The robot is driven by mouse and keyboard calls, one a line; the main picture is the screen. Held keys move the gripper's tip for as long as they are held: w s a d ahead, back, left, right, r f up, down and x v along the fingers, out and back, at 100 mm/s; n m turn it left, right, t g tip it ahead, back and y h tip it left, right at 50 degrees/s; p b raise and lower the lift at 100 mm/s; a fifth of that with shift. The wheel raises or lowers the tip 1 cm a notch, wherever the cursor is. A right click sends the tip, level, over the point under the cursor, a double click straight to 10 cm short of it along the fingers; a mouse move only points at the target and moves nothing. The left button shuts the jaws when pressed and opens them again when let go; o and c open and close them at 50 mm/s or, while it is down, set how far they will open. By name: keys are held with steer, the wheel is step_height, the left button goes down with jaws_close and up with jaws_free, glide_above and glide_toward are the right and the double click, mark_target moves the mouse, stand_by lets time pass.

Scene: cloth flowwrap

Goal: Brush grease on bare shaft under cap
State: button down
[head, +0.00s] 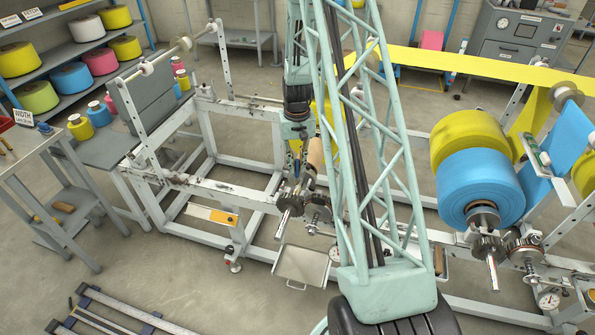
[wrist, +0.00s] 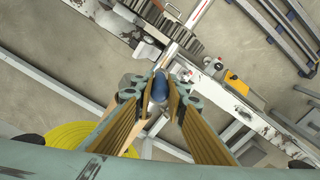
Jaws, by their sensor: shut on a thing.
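My gripper (wrist: 160,93) is shut on the blue handle of a brush (wrist: 159,86) in the wrist view. The brush's narrow tan end points up in the picture, toward a bare metal shaft (wrist: 189,28) beside a dark toothed gear (wrist: 178,42). I cannot tell whether the tip touches the shaft. In the head view my gripper (head: 296,152) hangs above the shaft end (head: 283,223) and its gear (head: 318,207), partly beside my arm's lattice. No cap or grease can be made out clearly.
The white machine frame (head: 228,192) runs under the gripper. A metal tray (head: 302,265) hangs below the shaft. A blue roll (head: 478,187) and a yellow roll (head: 465,138) stand to the right. A workbench (head: 38,150) is at left.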

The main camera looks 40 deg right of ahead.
mark_target(297, 160)
steer(key=shift+r, duration=0.7)
steer(key=shift+r+p, duration=0.9)
steer(key=shift+r, duration=1.05)
steer(key=shift+f+b, duration=0.15)
steer(key=shift+b, duration=1.35)
steer(key=shift+b, duration=0.3)
